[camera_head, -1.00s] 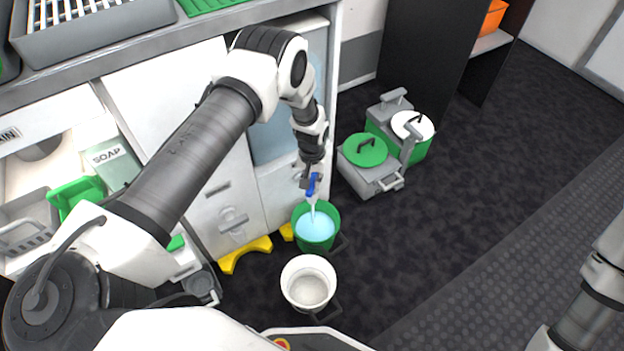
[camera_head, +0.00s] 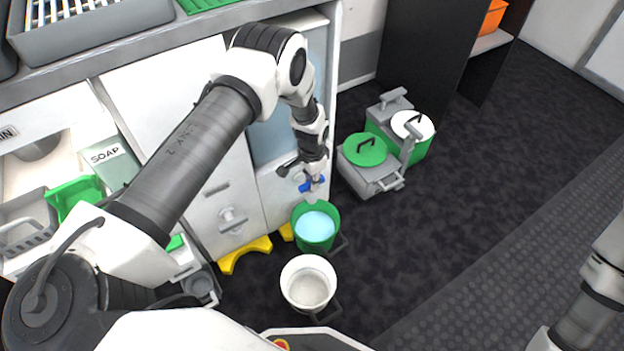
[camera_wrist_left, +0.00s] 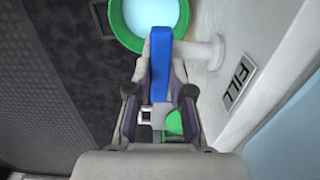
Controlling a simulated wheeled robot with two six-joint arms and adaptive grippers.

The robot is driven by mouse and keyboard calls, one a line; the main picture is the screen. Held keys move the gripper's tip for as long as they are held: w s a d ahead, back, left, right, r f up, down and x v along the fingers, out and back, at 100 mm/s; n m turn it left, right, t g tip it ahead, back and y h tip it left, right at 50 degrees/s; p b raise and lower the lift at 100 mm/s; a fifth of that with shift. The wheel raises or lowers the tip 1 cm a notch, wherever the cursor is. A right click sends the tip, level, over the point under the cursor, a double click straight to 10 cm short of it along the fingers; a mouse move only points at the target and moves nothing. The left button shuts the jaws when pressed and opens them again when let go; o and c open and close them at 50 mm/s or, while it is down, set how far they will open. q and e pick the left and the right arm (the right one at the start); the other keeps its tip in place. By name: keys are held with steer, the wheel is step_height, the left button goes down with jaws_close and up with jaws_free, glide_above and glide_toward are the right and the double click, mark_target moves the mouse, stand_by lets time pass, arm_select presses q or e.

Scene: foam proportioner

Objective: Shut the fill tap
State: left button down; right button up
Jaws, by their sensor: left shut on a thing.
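The fill tap has a blue lever handle (camera_head: 318,184) and a pale spout (camera_head: 311,197) on the white cabinet front. My left gripper (camera_head: 310,178) is shut on the blue handle. In the left wrist view my left gripper (camera_wrist_left: 160,78) has its fingers on both sides of the blue handle (camera_wrist_left: 160,50), beside the white spout (camera_wrist_left: 207,52) and a FILL label (camera_wrist_left: 240,82). The handle lies crosswise in the head view. A green bucket (camera_head: 336,226) with light-blue liquid stands below the spout. No stream shows between spout and bucket.
A white bucket (camera_head: 308,288) stands in front of the green one. Yellow blocks (camera_head: 246,254) lie at the cabinet foot. Grey and green lidded containers (camera_head: 366,150) stand right of the cabinet. The dark floor (camera_head: 440,230) to the right is clear.

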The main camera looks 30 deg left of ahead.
arm_select(q)
steer(key=shift+s+f, duration=0.1)
steer(key=shift+s, duration=0.05)
stand_by(0.3)
steer(key=c, duration=1)
jaws_free()
steer(key=shift+c, duration=0.2)
steer(key=shift+r, duration=0.35)
step_height(320, 180, up, 11)
steer(key=shift+r, duration=0.2)
